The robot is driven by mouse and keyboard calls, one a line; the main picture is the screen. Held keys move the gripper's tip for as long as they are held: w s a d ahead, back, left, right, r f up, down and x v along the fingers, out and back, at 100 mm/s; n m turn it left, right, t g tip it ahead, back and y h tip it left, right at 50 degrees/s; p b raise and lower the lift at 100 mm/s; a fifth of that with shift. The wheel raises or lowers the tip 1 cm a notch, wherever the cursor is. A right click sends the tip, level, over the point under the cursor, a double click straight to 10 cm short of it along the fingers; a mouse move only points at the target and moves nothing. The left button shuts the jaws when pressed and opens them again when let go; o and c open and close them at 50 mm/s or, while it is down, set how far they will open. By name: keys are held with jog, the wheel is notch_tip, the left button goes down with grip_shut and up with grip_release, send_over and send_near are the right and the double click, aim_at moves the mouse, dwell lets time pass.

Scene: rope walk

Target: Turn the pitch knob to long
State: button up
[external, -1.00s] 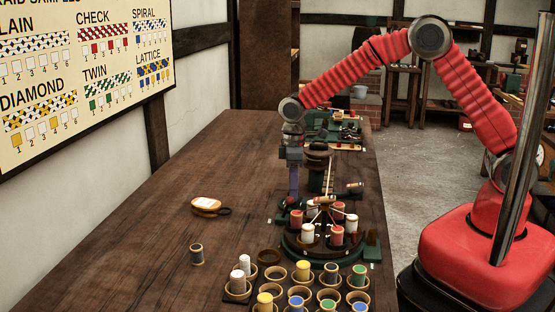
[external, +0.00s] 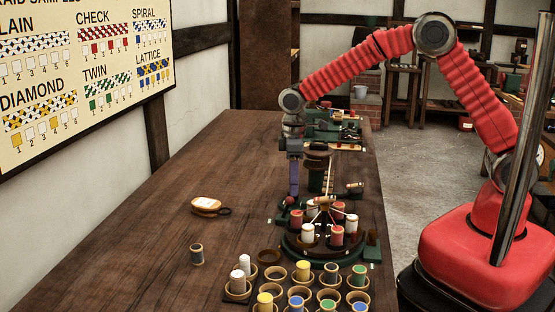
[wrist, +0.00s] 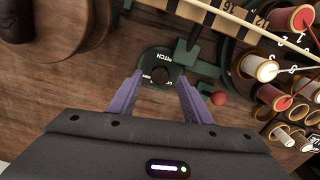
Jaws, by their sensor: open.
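The pitch knob (wrist: 160,76) is a dark round knob on a green plate marked PITCH, in the middle of the wrist view. The plate's lettering is partly readable; I cannot tell where the knob points. My gripper (wrist: 160,84) is open, with one purple finger on each side of the knob and a gap to it. In the external view my gripper (external: 293,195) points straight down at the left side of the braiding machine (external: 318,240). There the fingers hide the knob.
A red ball (wrist: 218,98) sits close to the right finger. Red and white bobbins (external: 337,236) stand on the machine. A tray of cups with coloured spools (external: 302,272) is in front.

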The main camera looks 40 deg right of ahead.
notch_tip(320, 180, up, 11)
jog(key=shift+r, duration=0.15)
dwell(0.7)
jog(key=s+d+r+m+t, duration=0.1)
jog(key=s+d+r+m, duration=0.1)
jog(key=s+d, duration=0.5)
jog(key=s+d+r+m+t, duration=0.2)
jog(key=s+d+m, duration=0.3)
jog(key=d, duration=1.1)
jog(key=s+d+r+m+t, duration=0.2)
jog(key=s+d+r+m, duration=0.1)
jog(key=s+d, duration=0.6)
jog(key=d+r, duration=0.1)
jog(key=d, duration=0.1)
jog(key=shift+d+r+m, duration=0.2)
jog(key=shift+d+m, duration=0.1)
jog(key=shift+m, duration=0.1)
jog(key=shift+c, duration=0.6)
